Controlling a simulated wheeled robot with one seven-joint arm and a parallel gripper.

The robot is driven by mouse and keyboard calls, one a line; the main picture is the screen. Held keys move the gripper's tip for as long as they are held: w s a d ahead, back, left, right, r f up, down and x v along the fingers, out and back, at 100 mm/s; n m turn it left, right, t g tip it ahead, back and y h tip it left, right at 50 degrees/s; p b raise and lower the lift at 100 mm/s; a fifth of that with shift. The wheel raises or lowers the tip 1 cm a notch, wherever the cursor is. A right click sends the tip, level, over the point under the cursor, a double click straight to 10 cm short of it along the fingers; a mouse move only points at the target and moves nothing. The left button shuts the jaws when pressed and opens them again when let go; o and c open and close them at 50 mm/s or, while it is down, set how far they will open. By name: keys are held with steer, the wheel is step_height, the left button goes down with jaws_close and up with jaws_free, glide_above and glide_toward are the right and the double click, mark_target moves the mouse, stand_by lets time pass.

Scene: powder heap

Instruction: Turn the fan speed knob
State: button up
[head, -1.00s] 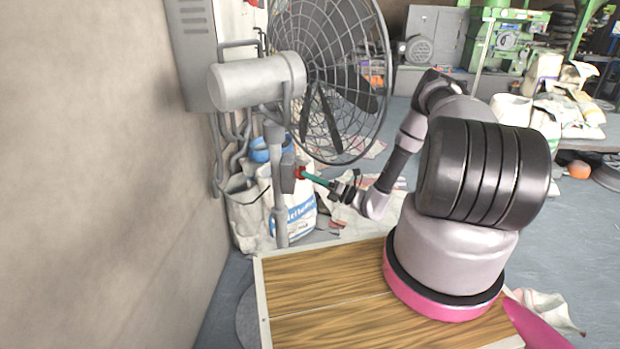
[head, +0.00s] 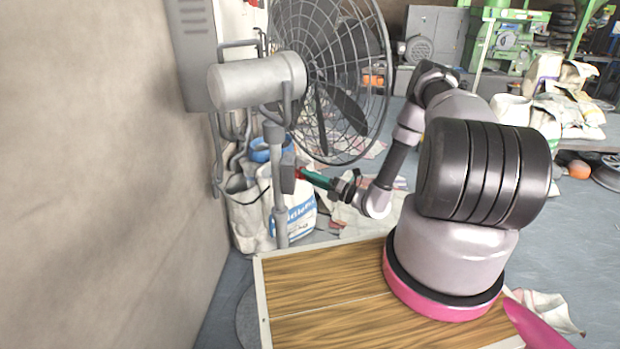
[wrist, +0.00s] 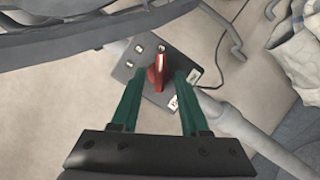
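The red fan speed knob (wrist: 156,72) sticks out from a dark grey control box (wrist: 152,52) in the wrist view. In the head view the box (head: 288,173) is on the fan's stand, and the knob (head: 298,174) shows only as a small red patch. My gripper (wrist: 160,76) has two green fingers spread apart, one on each side of the knob. Gaps show between the fingers and the knob in the wrist view. In the head view my gripper (head: 303,174) reaches the box from the right. The exact depth of the fingertips around the knob is hard to tell.
The caged fan (head: 330,80) and its motor (head: 257,80) are just above the box. A bare wall (head: 100,170) is at left. White sacks (head: 290,205) stand behind the stand pole (head: 279,215). A cable (wrist: 222,50) runs near the box.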

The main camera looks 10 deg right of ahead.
steer(key=v, duration=1)
steer(key=shift+s+d, duration=0.25)
steer(key=shift+d, duration=0.05)
